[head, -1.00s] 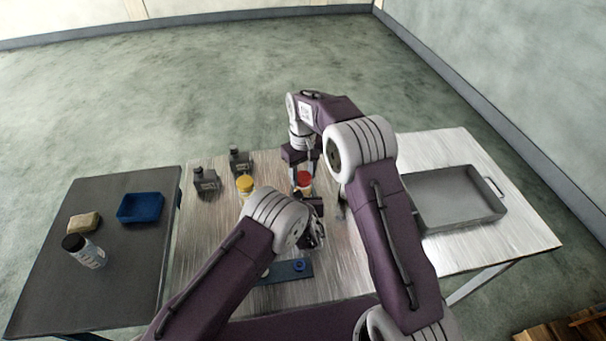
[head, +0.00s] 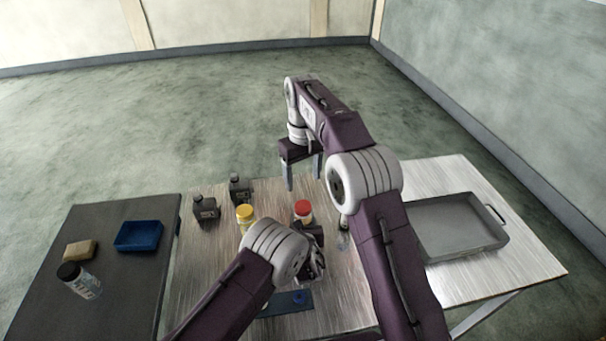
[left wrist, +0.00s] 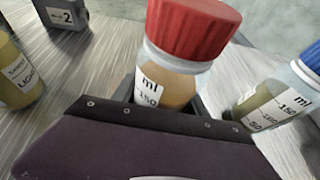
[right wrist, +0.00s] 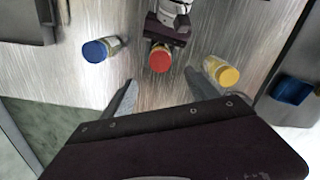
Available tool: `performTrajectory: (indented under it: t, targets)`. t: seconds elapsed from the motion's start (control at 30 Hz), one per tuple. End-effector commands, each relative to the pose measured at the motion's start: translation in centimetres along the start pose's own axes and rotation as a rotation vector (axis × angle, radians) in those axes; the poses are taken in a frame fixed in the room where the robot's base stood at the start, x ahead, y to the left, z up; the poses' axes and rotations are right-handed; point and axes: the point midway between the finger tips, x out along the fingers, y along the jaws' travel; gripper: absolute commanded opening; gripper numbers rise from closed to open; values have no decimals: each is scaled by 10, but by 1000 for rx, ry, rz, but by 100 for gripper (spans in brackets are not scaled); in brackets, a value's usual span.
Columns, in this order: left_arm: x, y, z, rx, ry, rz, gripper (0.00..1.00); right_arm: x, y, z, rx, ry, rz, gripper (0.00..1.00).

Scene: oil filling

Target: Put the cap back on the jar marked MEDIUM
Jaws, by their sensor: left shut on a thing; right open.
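A jar of amber oil (left wrist: 168,87) stands upright between the fingers of my left gripper (head: 312,252), which is shut on it. Its label shows "ml" and "150"; the name is hidden. A red cap (left wrist: 193,30) sits on its mouth, looking about level; how tightly it is seated I cannot tell. The red cap also shows in the head view (head: 303,206) and the right wrist view (right wrist: 160,59). My right gripper (head: 302,182) is open and empty, above and apart from the cap.
A yellow-capped jar (right wrist: 228,76) and a blue-capped jar (right wrist: 95,51) stand on either side. A grey tray (head: 450,235) is at right. A blue bin (head: 138,237), sponge (head: 80,249) and black-capped bottle (head: 80,280) are on the left table.

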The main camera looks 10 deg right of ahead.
Motion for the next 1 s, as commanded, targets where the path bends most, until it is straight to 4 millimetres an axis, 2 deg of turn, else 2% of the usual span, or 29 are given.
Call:
performTrajectory:
  t: [0.13,0.4,0.43,0.5,0.83,1.0]
  targets:
    - [0,0,0,0,-1,0,0,-9,0,0,0,0,0,68]
    - [0,0,0,0,-1,0,0,-10,0,1,0,-1,0,68]
    - [0,0,0,0,-1,0,59,-10,0,0,0,-1,0,68]
    - [0,0,0,0,-1,0,76,-10,0,0,0,-1,0,68]
    - [-2,0,0,0,0,0,76,-10,0,0,0,-1,0,68]
    - [-26,-1,0,2,1,-3,76,-10,0,0,0,-1,0,68]
